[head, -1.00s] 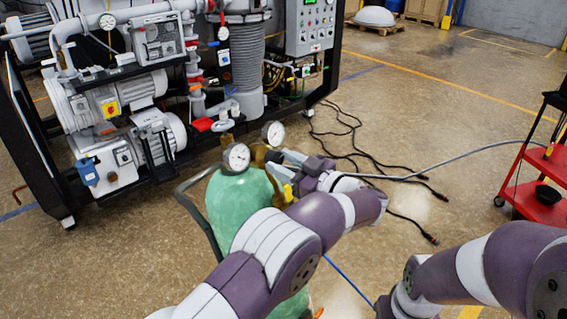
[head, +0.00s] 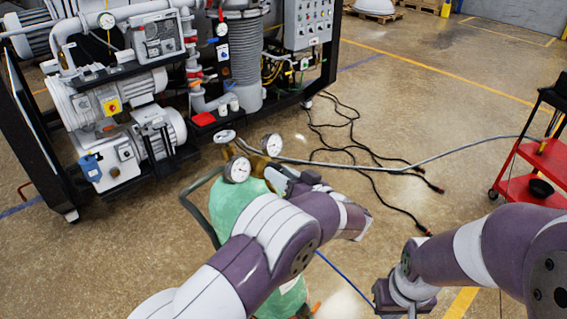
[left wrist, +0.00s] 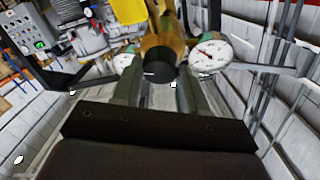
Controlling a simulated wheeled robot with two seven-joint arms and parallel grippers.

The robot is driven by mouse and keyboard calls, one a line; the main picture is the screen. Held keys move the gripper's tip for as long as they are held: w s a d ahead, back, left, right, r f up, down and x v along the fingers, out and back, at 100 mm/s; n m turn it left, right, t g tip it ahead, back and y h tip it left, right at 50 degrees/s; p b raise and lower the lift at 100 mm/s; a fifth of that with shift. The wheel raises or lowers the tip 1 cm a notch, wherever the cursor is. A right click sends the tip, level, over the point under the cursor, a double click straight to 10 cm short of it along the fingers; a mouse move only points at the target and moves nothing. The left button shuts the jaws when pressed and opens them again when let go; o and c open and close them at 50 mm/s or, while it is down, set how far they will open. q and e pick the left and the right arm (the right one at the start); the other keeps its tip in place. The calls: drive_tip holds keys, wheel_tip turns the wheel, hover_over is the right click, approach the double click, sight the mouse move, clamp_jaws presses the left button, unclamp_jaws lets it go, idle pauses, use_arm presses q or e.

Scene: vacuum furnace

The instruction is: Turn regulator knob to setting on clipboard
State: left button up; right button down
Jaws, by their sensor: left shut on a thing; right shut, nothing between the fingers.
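The green gas cylinder (head: 232,203) stands upright in front of me, partly hidden by my left arm. I cannot make out a clipboard.
The vacuum furnace frame with pumps (head: 120,130) and a control box (head: 308,22) stands behind at left. Black cables (head: 350,150) and a grey hose (head: 440,160) lie on the floor. A red cart (head: 535,175) is at right.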

use_arm(q)
drive_tip(key=shift+a+r+m+h+p, duration=0.1)
drive_tip(key=shift+m+h+p, duration=0.25)
drive_tip(key=shift+m+p, duration=0.9)
drive_tip(key=shift+a+m+h+p, duration=0.1)
drive_tip(key=shift+m+h+p, duration=0.25)
drive_tip(key=shift+m+p, duration=0.85)
drive_tip(key=o, duration=0.8)
drive_tip(key=shift+o, duration=1.3)
drive_tip(key=shift+w+a, duration=0.1)
drive_tip(key=shift+a, duration=0.05)
